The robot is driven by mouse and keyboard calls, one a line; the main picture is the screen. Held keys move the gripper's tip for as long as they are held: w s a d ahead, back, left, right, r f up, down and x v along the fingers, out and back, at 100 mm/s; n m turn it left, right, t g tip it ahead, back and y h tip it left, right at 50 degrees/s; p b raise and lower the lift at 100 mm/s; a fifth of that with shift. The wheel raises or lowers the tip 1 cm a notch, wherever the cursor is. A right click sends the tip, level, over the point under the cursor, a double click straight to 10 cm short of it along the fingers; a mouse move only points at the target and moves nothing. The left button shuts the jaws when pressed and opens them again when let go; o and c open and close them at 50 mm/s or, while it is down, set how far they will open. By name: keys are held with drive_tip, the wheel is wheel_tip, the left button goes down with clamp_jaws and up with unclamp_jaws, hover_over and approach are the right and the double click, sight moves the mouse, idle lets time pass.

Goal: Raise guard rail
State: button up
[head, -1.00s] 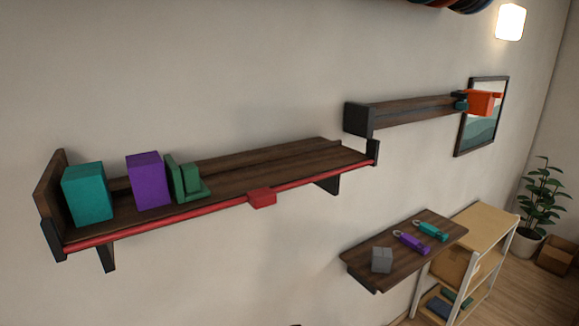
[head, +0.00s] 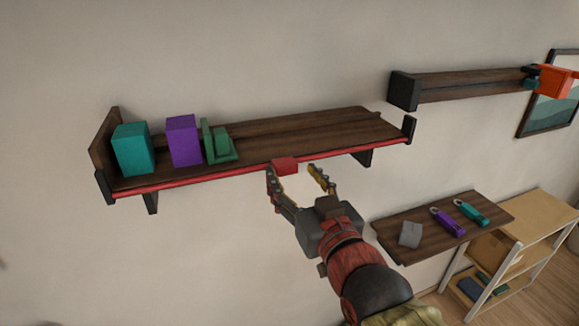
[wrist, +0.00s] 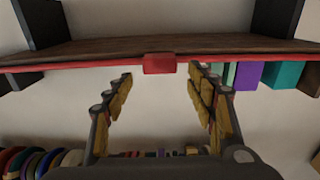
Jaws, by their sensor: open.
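The red guard rail (head: 225,173) runs along the front edge of the dark wooden wall shelf (head: 330,132), low at shelf level. A red block-shaped grip (head: 284,166) sits near the rail's middle. My gripper (head: 297,170) is open and empty, just below and in front of the shelf. In the head view its left finger overlaps the red grip; I cannot tell if they touch. In the wrist view the red grip (wrist: 159,64) lies between the spread fingers (wrist: 160,78), ahead of their tips. The rail (wrist: 100,66) also shows there, under the shelf edge.
A teal block (head: 133,150), a purple block (head: 184,141) and a green bookend-like piece (head: 217,143) stand on the shelf's left. A second shelf (head: 465,86) with an orange piece (head: 556,82) is at upper right. A lower ledge (head: 405,240) holds a grey block and two tools.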

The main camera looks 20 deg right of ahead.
sight(288, 167)
drive_tip(key=shift+w, duration=1.7)
drive_tip(key=shift+c, duration=0.3)
clamp_jaws()
